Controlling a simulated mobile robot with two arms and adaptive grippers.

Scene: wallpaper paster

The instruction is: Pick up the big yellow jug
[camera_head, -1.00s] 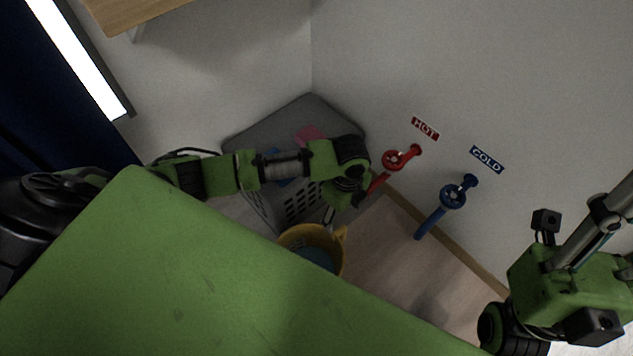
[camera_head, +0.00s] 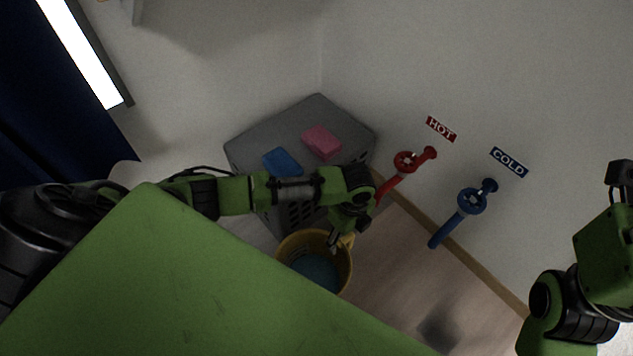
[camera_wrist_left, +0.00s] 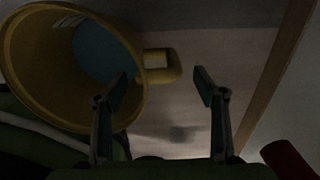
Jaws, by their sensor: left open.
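The big yellow jug (camera_head: 345,272) stands on the floor in the corner area, with blue contents or a blue inside; my green body hides its near side. In the left wrist view the jug (camera_wrist_left: 38,92) fills the left part, and its handle (camera_wrist_left: 172,68) points right, just beyond and between the fingertips. My left gripper (camera_head: 338,240) is at the jug's rim by the handle. In the left wrist view the left gripper (camera_wrist_left: 162,82) is open and empty, its left finger overlapping the jug. My right arm shows at the right edge, its fingers out of sight.
A grey crate (camera_head: 255,150) behind the jug bears a pink sponge (camera_head: 321,141) and a blue sponge (camera_head: 283,162). A red hot tap (camera_head: 405,162) and a blue cold tap (camera_head: 471,201) stick out from the right wall. The floor right of the jug is clear.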

